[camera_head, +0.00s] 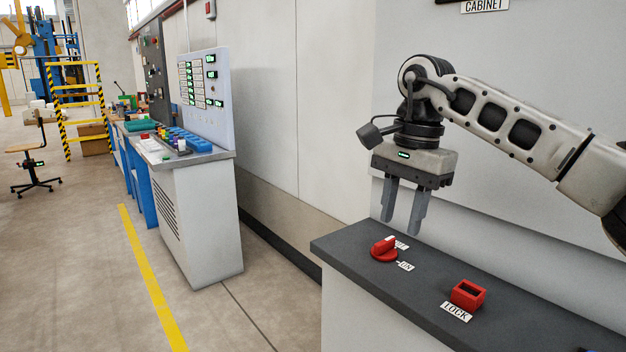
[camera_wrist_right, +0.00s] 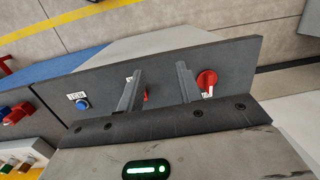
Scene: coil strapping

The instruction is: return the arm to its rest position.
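My right gripper (camera_head: 404,207) hangs pointing down above the dark top of a grey cabinet, its arm coming in from the right. Its two fingers are apart with nothing between them, and they also show in the right wrist view (camera_wrist_right: 158,85). A red rotary knob (camera_head: 384,249) with an ON label sits on the cabinet top just below the fingertips, apart from them. The knob also shows in the right wrist view (camera_wrist_right: 207,80). My left gripper is in neither view.
The dark cabinet top (camera_head: 430,290) also carries a red lock block (camera_head: 467,294) with a LOCK label. A blue button (camera_wrist_right: 82,104) shows in the right wrist view. A control console (camera_head: 195,210) stands further left. A grey wall is behind the arm; open floor lies left.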

